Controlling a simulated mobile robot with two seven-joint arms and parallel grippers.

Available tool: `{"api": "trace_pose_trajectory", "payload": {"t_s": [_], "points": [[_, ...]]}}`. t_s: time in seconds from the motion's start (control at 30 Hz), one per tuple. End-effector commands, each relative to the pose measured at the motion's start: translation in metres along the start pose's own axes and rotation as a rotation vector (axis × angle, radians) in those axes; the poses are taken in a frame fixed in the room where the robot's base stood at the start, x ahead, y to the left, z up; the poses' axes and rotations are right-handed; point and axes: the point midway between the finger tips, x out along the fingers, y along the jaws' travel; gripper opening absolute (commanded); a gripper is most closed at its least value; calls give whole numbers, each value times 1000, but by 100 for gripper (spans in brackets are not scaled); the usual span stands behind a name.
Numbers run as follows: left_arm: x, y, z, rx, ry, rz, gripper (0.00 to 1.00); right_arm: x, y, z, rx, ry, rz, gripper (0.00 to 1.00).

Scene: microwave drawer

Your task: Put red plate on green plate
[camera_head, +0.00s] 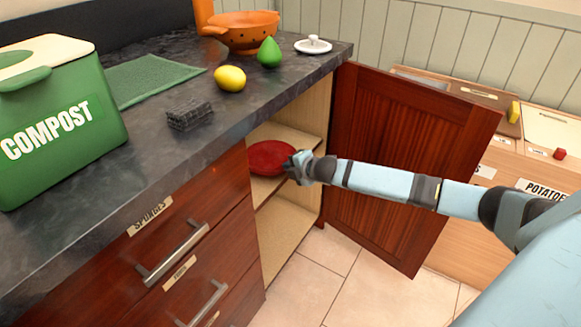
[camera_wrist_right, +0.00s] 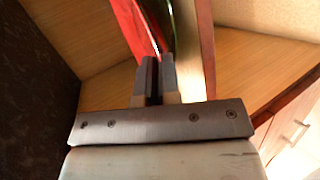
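The red plate (camera_head: 271,157) lies on a shelf inside the open cabinet under the counter. My right gripper (camera_head: 297,166) reaches into the cabinet from the right and is at the plate's right rim. In the right wrist view, its two fingers (camera_wrist_right: 158,78) are close together, with the edge of the red plate (camera_wrist_right: 130,28) running down between their tips, so they look shut on the rim. My left gripper is not in view.
The open cabinet door (camera_head: 405,165) stands right of the opening, behind my right arm. The counter (camera_head: 165,150) above holds a compost bin (camera_head: 60,120), green mat (camera_head: 150,80), dark sponge-like block (camera_head: 189,115), lemon (camera_head: 230,78), pear (camera_head: 269,53), orange colander (camera_head: 245,33) and white lid (camera_head: 313,45).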

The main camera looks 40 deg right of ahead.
Motion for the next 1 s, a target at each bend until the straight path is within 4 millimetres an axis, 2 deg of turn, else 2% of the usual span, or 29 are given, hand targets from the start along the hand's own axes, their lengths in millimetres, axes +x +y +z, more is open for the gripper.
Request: {"api": "trace_pose_trajectory", "payload": {"t_s": [0.1,0.2,0.23,0.6,0.77,1.0], "points": [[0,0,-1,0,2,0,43,2,-3,-1,1,1,0,0],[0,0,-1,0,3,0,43,2,-4,0,1,1,-1,24],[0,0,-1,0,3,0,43,2,-4,0,1,1,-1,29],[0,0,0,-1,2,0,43,-1,2,0,-1,0,0,29],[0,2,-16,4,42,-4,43,-30,3,0,-2,0,-4,29],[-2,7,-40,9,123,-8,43,-83,2,0,-2,1,-5,29]]}}
